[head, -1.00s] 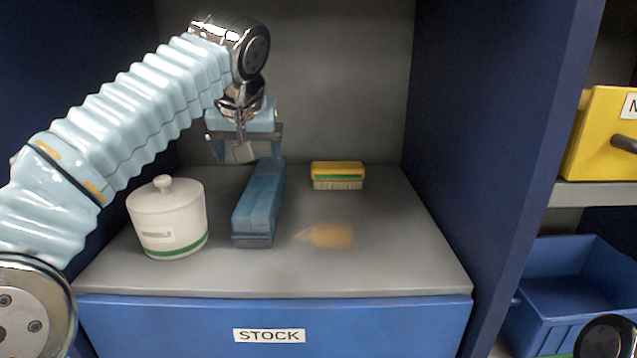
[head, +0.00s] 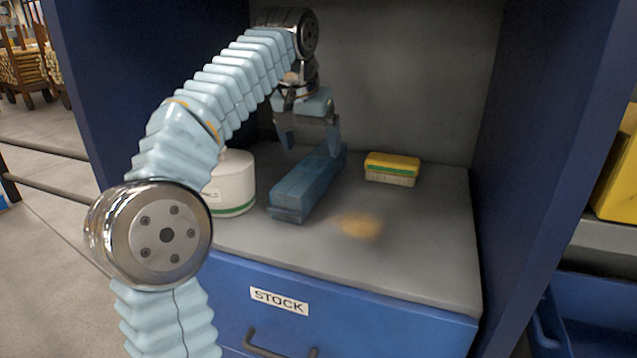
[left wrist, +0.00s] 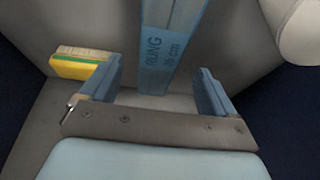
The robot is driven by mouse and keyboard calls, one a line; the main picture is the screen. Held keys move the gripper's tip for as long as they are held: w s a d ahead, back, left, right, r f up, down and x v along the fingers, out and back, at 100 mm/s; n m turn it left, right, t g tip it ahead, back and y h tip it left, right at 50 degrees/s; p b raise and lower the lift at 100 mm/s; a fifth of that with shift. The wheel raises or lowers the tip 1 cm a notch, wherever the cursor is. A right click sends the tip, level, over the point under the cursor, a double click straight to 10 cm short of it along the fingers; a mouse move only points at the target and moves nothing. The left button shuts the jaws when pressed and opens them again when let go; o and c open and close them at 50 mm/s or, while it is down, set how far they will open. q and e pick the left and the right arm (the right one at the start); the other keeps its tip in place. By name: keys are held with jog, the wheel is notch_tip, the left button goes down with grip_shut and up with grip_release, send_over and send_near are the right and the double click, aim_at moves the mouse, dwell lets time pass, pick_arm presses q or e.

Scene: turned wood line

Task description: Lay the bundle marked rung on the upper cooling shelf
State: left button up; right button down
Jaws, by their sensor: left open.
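The bundle marked rung (head: 300,188) is a long, blue-wrapped block lying flat on the grey top of the stock cabinet. In the left wrist view the bundle (left wrist: 168,45) shows its printed label "RUNG" and a length in cm. My left gripper (head: 309,142) is open at the bundle's far end. In the left wrist view its fingers (left wrist: 157,78) stand apart on either side of the bundle's line, with nothing held. I cannot tell how high the fingers are above it. My right gripper is out of view. No shelf marked as the upper cooling shelf shows.
A white lidded jar (head: 234,185) stands left of the bundle, partly behind my arm. A yellow-green brush (head: 392,168) lies to the right, near an orange-tan patch (head: 360,225). Dark blue side walls flank the bay. A "STOCK" drawer (head: 340,310) is below.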

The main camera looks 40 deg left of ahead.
aim_at(314, 164)
pick_arm(q)
jog(key=x, duration=0.3)
jog(key=shift+f+b, duration=0.2)
jog(key=shift+b, duration=0.1)
jog(key=b+x, duration=0.1)
jog(key=x, duration=0.4)
jog(key=shift+s+f+b, duration=0.1)
jog(key=shift+s+b, duration=0.05)
jog(key=shift+b, duration=0.15)
jog(key=c, duration=1.5)
jog(key=shift+r, duration=0.2)
